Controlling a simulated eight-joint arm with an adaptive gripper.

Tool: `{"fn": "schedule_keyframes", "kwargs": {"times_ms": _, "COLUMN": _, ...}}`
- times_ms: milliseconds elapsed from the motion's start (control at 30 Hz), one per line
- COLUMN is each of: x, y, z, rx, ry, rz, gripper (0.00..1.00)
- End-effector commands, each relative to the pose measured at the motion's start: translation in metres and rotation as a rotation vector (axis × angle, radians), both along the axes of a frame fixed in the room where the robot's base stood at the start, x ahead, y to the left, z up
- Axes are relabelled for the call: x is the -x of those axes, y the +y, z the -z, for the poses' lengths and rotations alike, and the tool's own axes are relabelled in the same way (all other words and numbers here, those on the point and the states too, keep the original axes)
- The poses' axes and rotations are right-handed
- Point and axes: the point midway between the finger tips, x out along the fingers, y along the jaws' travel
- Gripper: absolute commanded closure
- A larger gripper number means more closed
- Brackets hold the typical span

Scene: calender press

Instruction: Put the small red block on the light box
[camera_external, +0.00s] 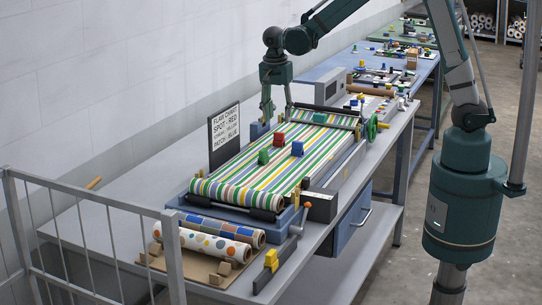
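The small red block (279,140) lies on the striped sheet (240,185) of the press, toward its far left part. A green block (263,157) and a blue block (297,148) lie near it on the sheet. My gripper (277,116) points down above the far left end of the press, behind the red block in the picture. Its two fingers are spread apart with nothing seen between them. A grey box with a panel (330,89) stands beyond the press; I cannot tell for sure whether it is the light box.
A sign (224,134) stands left of the press. A green handwheel (371,127) is at the press's far right. Patterned rolls (205,243) lie on a board in front. A railing (95,202) crosses the near left.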

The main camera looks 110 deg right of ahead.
Motion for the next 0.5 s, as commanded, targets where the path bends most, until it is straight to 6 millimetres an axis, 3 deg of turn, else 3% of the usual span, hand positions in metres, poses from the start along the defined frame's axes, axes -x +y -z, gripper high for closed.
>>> {"fn": "schedule_keyframes", "kwargs": {"times_ms": 200, "x": -0.002, "y": 0.003, "z": -0.028, "rx": 0.000, "ry": 0.000, "rz": 0.000, "gripper": 0.61}}
{"fn": "schedule_keyframes", "kwargs": {"times_ms": 500, "x": -0.003, "y": 0.004, "z": -0.043, "rx": 0.000, "ry": 0.000, "rz": 0.000, "gripper": 0.61}}
